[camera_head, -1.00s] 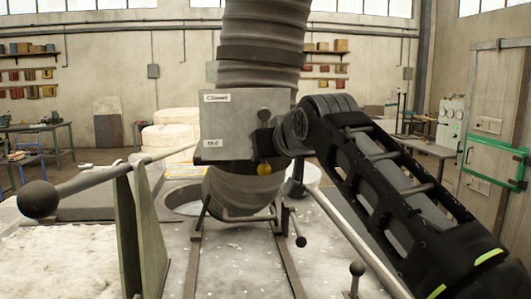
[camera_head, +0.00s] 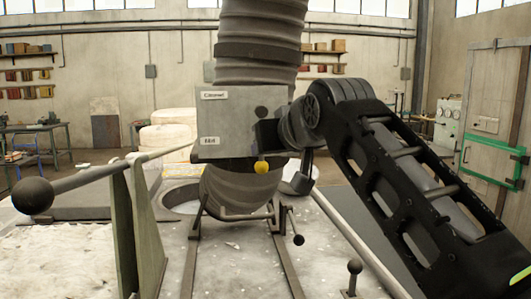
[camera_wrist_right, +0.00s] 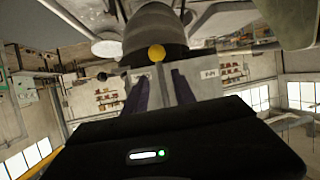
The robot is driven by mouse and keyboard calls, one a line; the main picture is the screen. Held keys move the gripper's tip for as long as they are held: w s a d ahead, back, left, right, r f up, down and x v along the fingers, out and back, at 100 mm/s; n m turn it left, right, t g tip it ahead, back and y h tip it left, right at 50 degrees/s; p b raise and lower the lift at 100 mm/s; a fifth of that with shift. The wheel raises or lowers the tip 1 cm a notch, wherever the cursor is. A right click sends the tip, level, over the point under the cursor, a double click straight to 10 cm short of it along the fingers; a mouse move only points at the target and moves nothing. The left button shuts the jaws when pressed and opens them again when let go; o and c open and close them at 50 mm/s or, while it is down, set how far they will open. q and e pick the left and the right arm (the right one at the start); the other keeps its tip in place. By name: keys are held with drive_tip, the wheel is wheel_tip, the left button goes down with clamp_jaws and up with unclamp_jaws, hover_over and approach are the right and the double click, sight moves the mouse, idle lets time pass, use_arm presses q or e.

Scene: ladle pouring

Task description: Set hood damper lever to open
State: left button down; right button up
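The hood damper lever shows as a yellow knob (camera_head: 262,167) just below a grey box (camera_head: 240,110) on the hood duct. The box has a label at the top that seems to read "Closed" and a lower label I cannot read clearly. The lever's arm is mostly hidden. My right gripper (camera_head: 268,138) is at the box's right side, just above the knob. In the right wrist view its two dark fingers (camera_wrist_right: 160,82) are apart, with the yellow knob (camera_wrist_right: 156,53) beyond their tips. I cannot tell whether they touch anything. My left gripper is not in view.
The ribbed duct (camera_head: 262,35) rises behind the box. A long lever with a dark ball end (camera_head: 32,195) stands on an upright bracket (camera_head: 140,225) at the left. Small dark ball handles (camera_head: 355,267) stand at the lower right. White sacks (camera_head: 168,130) lie behind.

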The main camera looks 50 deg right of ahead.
drive_tip(key=v, duration=0.4)
drive_tip(key=shift+s+a, duration=0.1)
drive_tip(key=shift+s, duration=0.1)
idle(0.4)
